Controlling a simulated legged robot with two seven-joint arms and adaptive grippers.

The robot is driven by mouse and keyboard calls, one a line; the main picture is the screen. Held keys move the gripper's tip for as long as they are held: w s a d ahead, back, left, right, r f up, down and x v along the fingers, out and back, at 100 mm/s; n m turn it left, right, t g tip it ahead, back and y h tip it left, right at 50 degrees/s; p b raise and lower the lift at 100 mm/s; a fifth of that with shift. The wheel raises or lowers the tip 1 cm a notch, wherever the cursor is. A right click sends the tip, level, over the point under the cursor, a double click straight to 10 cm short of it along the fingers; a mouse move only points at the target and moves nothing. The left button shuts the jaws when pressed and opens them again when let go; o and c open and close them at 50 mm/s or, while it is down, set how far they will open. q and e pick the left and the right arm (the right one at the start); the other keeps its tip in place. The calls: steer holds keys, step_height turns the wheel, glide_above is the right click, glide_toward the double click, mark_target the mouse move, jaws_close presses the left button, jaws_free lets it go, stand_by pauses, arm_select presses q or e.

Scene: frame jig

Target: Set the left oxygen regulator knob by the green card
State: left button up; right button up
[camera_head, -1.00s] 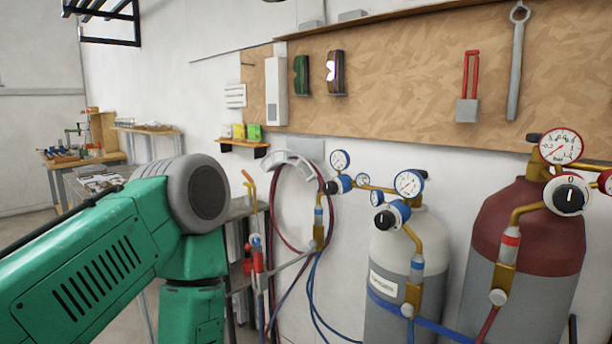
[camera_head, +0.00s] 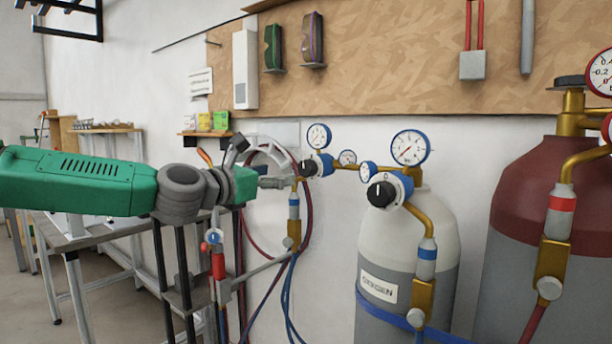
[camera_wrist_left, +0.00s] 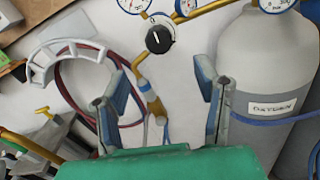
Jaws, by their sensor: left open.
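The left oxygen regulator knob (camera_head: 308,168) is black with a white mark, on a blue-collared brass regulator at the wall. It also shows in the left wrist view (camera_wrist_left: 158,39), its white mark near the top. The green card (camera_head: 220,121) stands on a small wall shelf; its print is too small to read. My left gripper (camera_head: 288,182) is just left of and slightly below the knob in the head view. In the left wrist view its two fingers (camera_wrist_left: 162,92) are spread and empty, with the knob beyond them. My right gripper is out of view.
A second oxygen regulator knob (camera_head: 381,195) sits on the grey-white oxygen cylinder (camera_head: 410,250). A maroon-topped cylinder (camera_head: 545,200) stands at right. Red and blue hoses (camera_head: 290,290) hang below the left regulator. A metal table (camera_head: 85,240) is at left.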

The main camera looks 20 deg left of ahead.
mark_target(303, 170)
arm_select(q)
steer(key=x, duration=0.5)
steer(key=b+x, duration=0.1)
steer(key=x, duration=0.4)
steer(key=shift+a+f, duration=0.1)
steer(key=shift+f, duration=0.15)
steer(key=shift+w+d, duration=0.35)
steer(key=shift+w, duration=0.25)
steer(key=shift+a, duration=0.3)
steer(key=shift+c, duration=0.8)
steer(key=c, duration=0.7)
steer(key=shift+r, duration=0.1)
steer(key=shift+c, duration=1.4)
